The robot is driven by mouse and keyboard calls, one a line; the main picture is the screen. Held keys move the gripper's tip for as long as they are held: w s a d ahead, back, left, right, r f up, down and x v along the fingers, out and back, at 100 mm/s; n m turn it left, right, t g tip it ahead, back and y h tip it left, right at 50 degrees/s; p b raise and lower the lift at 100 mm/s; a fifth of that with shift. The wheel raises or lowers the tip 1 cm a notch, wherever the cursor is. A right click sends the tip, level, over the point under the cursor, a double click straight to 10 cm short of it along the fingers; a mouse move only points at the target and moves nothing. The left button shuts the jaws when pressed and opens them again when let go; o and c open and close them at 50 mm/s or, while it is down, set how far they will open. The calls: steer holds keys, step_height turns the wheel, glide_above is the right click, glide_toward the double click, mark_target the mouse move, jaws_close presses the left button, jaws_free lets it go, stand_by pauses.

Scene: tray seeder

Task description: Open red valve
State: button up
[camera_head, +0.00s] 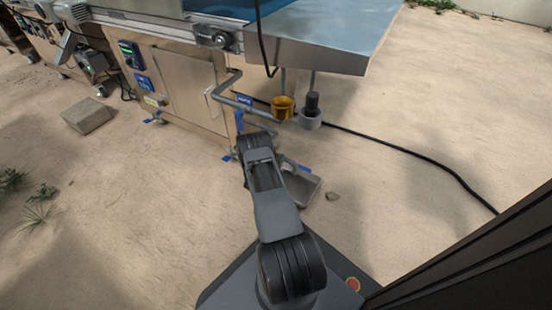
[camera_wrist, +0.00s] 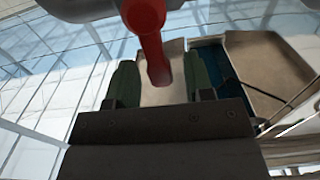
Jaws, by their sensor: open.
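The red valve (camera_wrist: 148,35) shows in the wrist view as a red handle coming down from the top edge. Its lower end lies between the two green fingers of my gripper (camera_wrist: 160,75) in the picture. My gripper is open, with a gap on both sides of the handle; I cannot tell how deep the handle sits between the fingers. In the head view I cannot make out the red valve, and my own arm covers much of the area at the machine's lower corner.
The steel machine (camera_head: 180,80) stands at the back left, with a bent grey pipe (camera_head: 222,92) at its corner. A yellow cup (camera_head: 283,107) and a grey fitting (camera_head: 311,118) hang under the table end. A black cable (camera_head: 420,157) crosses the sandy floor.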

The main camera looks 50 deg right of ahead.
steer(key=shift+w+d, duration=0.1)
steer(key=shift+d, duration=0.2)
steer(key=shift+a, duration=0.1)
jaws_close()
